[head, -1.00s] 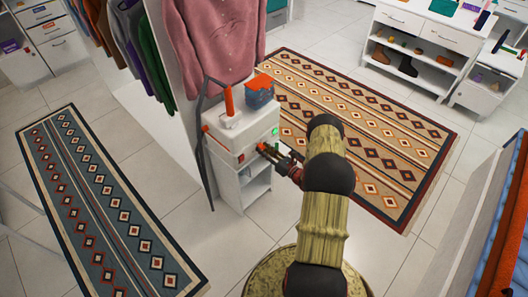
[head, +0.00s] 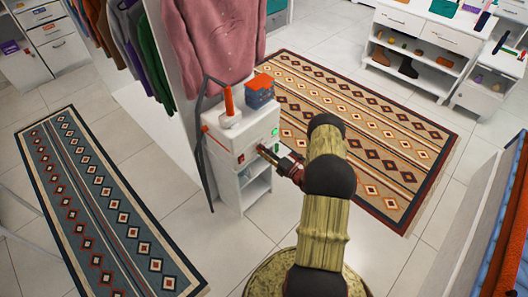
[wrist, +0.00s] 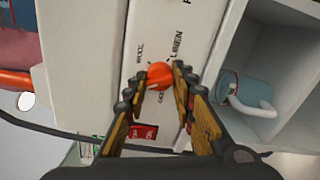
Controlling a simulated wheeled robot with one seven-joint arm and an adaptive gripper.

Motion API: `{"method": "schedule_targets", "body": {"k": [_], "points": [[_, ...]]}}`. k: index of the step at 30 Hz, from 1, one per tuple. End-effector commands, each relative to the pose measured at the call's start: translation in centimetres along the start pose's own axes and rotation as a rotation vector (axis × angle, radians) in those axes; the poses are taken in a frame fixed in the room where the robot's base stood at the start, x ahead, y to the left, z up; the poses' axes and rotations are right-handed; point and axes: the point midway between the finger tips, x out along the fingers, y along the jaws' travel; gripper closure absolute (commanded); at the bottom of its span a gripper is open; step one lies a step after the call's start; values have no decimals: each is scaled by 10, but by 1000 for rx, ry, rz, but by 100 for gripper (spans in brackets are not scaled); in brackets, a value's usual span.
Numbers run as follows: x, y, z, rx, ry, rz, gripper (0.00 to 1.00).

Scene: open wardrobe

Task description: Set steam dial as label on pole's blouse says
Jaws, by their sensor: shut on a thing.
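The steam dial is an orange knob (wrist: 160,76) on the white steamer's front panel (wrist: 150,20). In the wrist view my gripper (wrist: 164,88) has its fingers on both sides of the knob and is shut on it. Printed words surround the knob; one reads LINEN and another looks like WOOL. The rest are partly hidden or too small. In the head view my gripper (head: 270,153) reaches the front of the white steamer (head: 222,138), and the dial is mostly hidden. The pink blouse (head: 215,45) hangs above and behind the steamer. I cannot make out its label.
A red switch (wrist: 143,132) sits beside the dial. A dark pole or hose (head: 203,150) runs down the steamer's left side. A patterned rug (head: 370,120) lies to the right.

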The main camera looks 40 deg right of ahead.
Motion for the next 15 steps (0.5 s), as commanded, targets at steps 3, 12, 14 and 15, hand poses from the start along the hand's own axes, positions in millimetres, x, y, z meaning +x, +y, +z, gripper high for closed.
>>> {"method": "schedule_targets", "body": {"k": [3,12,14,15], "points": [[0,-1,1,109,-2,-2,100],[0,-1,1,394,-3,-2,100],[0,-1,1,451,-3,-2,100],[0,-1,1,489,-3,-2,100]]}}
